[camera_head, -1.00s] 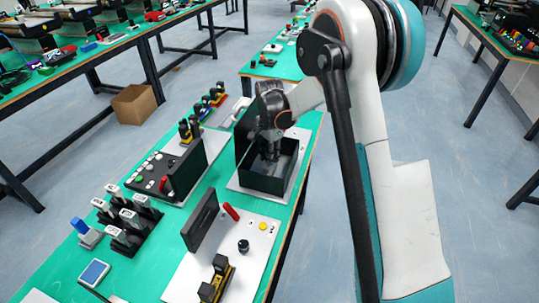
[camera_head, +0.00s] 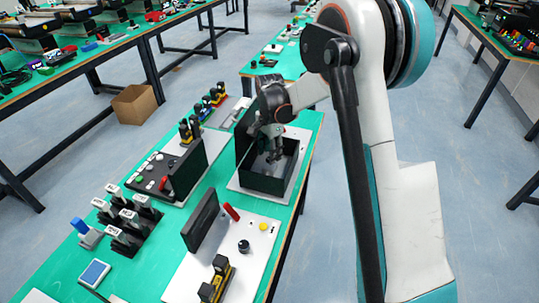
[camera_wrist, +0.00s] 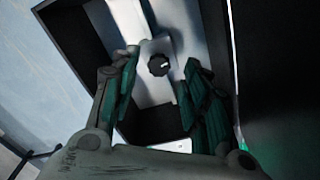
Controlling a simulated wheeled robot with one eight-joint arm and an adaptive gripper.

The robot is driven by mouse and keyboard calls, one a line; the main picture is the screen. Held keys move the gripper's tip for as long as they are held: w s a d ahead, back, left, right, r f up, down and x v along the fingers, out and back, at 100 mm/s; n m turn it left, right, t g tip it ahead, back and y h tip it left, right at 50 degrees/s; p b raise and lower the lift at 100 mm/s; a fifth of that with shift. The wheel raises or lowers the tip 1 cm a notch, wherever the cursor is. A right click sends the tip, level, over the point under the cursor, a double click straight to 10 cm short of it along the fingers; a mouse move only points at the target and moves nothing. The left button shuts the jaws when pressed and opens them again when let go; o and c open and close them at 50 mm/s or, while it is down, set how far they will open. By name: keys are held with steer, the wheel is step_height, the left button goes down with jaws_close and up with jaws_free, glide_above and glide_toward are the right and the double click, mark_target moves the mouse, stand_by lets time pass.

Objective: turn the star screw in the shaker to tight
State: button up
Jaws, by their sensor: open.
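The shaker is a dark open-topped box (camera_head: 262,184) on a light plate near the right edge of the green table. Its dark walls also show in the wrist view (camera_wrist: 80,45). A small round dark star screw (camera_wrist: 159,65) with a light mark sits on the metal plate inside the box. My gripper (camera_wrist: 155,80) is open, its two green-padded fingers pointing into the box on either side of the screw in the picture, apart from it. In the head view my gripper (camera_head: 272,155) reaches down into the box; the screw cannot be made out there.
A tall dark panel (camera_head: 245,135) stands along the box's left side. A button panel (camera_head: 158,172) lies to the left. A light plate with a black knob (camera_head: 244,246) and red handle (camera_head: 231,211) stands in front. Floor to the right is clear.

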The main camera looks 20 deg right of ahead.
step_height(320, 180, up, 10)
stand_by(0.4)
steer(key=shift+r, duration=0.1)
